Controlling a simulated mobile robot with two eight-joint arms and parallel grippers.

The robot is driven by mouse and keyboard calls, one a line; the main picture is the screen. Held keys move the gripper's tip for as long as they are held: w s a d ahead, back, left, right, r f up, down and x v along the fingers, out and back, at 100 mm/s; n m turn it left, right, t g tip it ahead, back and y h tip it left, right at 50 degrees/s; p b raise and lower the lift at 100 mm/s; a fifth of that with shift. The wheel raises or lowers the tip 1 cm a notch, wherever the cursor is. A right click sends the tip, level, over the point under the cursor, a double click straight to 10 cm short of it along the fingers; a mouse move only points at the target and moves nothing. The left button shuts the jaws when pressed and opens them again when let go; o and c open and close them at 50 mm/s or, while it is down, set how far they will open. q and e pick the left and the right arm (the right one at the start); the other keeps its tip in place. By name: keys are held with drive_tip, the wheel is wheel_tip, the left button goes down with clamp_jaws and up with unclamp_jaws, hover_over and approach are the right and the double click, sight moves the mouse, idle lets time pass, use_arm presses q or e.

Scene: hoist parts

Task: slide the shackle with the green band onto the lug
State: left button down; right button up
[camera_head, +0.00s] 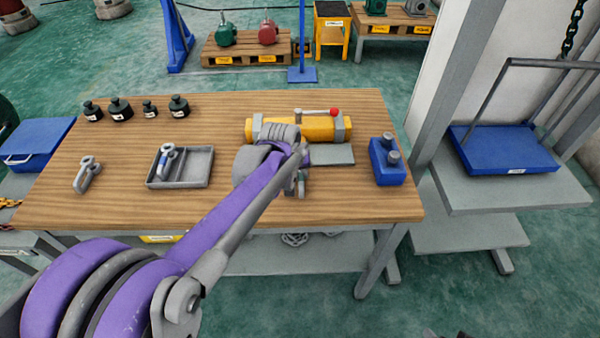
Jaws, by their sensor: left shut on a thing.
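My left arm reaches in from the lower left. Its gripper (301,170) is at the front of the yellow hoist body (290,130), over the workbench. It is shut on a small grey piece with a greenish patch, which looks like the shackle with the green band (301,187). The gripper and wrist hide most of it. A grey plate (332,155) lies in front of the hoist body, just right of the gripper. I cannot make out the lug, or whether the shackle touches it. My right gripper is not in view.
On the wooden bench (240,208), a shackle (87,174) lies at left and a blue-banded one (166,160) in a grey tray (197,182). Several dark weights (120,109) stand at back left. The front right is clear.

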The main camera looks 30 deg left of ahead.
use_arm(q)
drive_tip(key=shift+w+a+f, duration=0.1)
drive_tip(key=shift+f, duration=0.4)
drive_tip(key=shift+w+a, duration=0.35)
drive_tip(key=shift+w, duration=0.2)
drive_tip(key=shift+w+a, duration=0.3)
drive_tip(key=shift+w, duration=0.25)
drive_tip(key=shift+w+a, duration=0.1)
drive_tip(key=shift+w, duration=0.05)
drive_tip(key=shift+w+a, duration=0.5)
drive_tip(key=shift+w, duration=0.3)
drive_tip(key=shift+w+a, duration=0.45)
drive_tip(key=shift+w, duration=0.3)
drive_tip(key=shift+w+a, duration=0.5)
drive_tip(key=shift+w, duration=0.3)
drive_tip(key=c, duration=0.8)
unclamp_jaws()
drive_tip(key=shift+o, duration=0.2)
drive_tip(key=v, duration=1.1)
drive_tip(key=shift+p, duration=0.3)
